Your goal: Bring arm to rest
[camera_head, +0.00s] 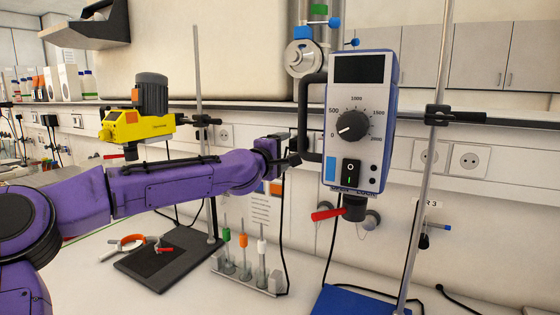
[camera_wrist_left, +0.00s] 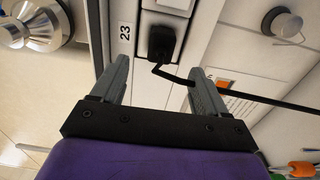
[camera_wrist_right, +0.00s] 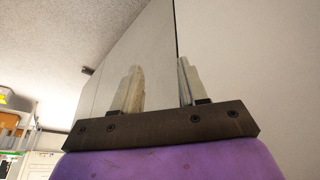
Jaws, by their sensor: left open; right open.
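My purple left arm (camera_head: 165,183) reaches in from the left across the head view, above the bench. Its left gripper (camera_head: 292,158) points right, close to the blue-grey stirrer motor. In the left wrist view the left gripper (camera_wrist_left: 160,82) has its two grey fingers apart with nothing between them. A black plug with a cable (camera_wrist_left: 163,44) shows beyond the fingers. My right gripper (camera_wrist_right: 158,80) shows only in the right wrist view. Its fingers are apart and empty, facing pale panels. The right arm is out of the head view.
The stirrer motor (camera_head: 358,115) hangs on a metal stand (camera_head: 427,165). A yellow stirrer (camera_head: 137,124) is behind my left arm. A rack of tubes (camera_head: 245,279) and a black plate (camera_head: 165,263) stand on the bench below. A blue base (camera_head: 350,302) is at front right.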

